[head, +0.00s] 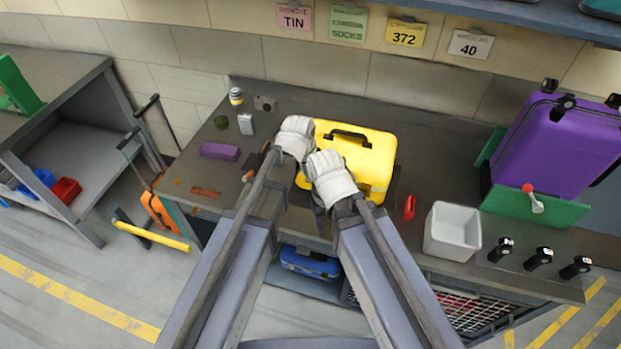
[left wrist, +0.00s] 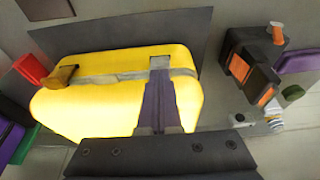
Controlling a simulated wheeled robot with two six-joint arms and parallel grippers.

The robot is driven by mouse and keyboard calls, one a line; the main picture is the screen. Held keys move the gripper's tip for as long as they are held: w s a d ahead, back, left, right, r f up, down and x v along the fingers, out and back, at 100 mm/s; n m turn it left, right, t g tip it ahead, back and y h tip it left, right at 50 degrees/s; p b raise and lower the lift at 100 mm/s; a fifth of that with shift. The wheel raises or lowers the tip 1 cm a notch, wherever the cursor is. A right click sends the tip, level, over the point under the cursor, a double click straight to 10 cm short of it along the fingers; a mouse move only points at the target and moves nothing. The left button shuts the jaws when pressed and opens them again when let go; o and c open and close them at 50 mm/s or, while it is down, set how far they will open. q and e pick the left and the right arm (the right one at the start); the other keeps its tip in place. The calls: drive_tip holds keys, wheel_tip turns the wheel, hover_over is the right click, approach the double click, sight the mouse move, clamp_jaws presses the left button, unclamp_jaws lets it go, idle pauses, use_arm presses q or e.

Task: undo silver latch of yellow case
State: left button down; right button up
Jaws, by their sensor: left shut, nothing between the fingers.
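The yellow case (head: 372,150) stands on the grey bench with its black handle (head: 348,137) on top. In the left wrist view the case (left wrist: 100,105) has a grey seam and a brass-coloured latch (left wrist: 61,76) at its left. My left gripper (head: 297,136) is at the case's left end. Its shut fingers (left wrist: 160,64) reach over the seam near the case's right end, with nothing held. I cannot tell the silver latch apart from the grey fingertips there, nor whether they touch. My right gripper (head: 331,176) is at the case's front left; its fingers are hidden.
A purple block (head: 220,151) and several small items lie left on the bench. A red item (head: 409,207) and a white bin (head: 452,232) are right of the case. A purple suitcase (head: 555,145) stands farther right. Bare bench lies behind the case.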

drive_tip(key=f+b, duration=0.1)
drive_tip(key=s+f+b, duration=0.1)
drive_tip(key=f+b, duration=0.1)
drive_tip(key=shift+a+f, duration=0.1)
drive_tip(key=shift+f, duration=0.05)
idle(0.8)
drive_tip(key=r+p, duration=0.2)
drive_tip(key=w+r+p, duration=0.1)
drive_tip(key=r+p, duration=0.2)
drive_tip(key=shift+r+p, duration=0.35)
